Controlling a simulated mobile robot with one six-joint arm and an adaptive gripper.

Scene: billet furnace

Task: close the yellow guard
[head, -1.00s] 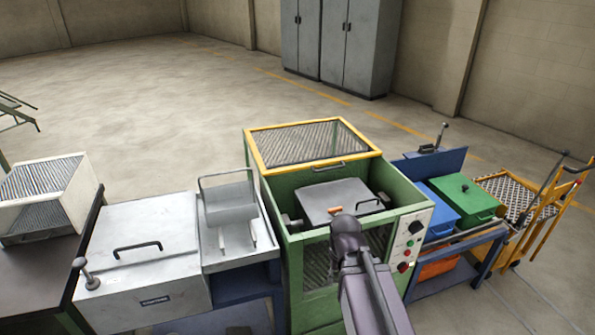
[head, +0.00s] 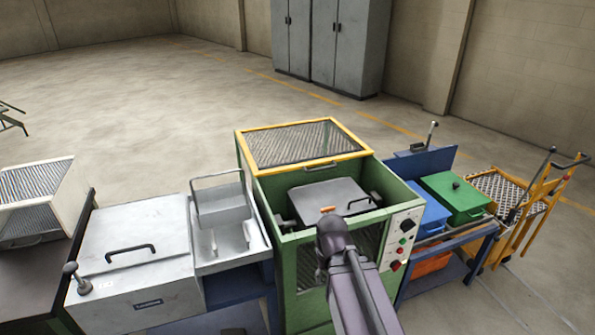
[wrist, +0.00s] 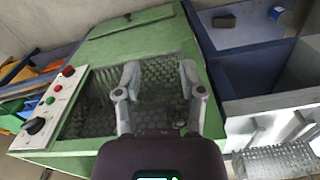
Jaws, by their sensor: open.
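The yellow guard (head: 252,150) is a yellow-framed mesh panel at the top of the green machine (head: 300,240) in the head view. It lies over the rear part, with a dark handle (head: 322,167) at its near edge. The front of the machine's top is open, showing a grey plate (head: 318,196) inside. My gripper is at the machine's front side, nearer than the guard and apart from it; my arm hides its fingers in the head view. In the wrist view my gripper (wrist: 159,82) is open and empty, its fingers spread before a mesh window (wrist: 155,103).
A control panel (head: 402,238) with knobs and buttons is on the machine's right front. A grey basin (head: 232,240) and a lidded grey box (head: 135,250) stand left. Blue (head: 428,218) and green (head: 455,197) bins and a yellow cart (head: 535,215) stand right.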

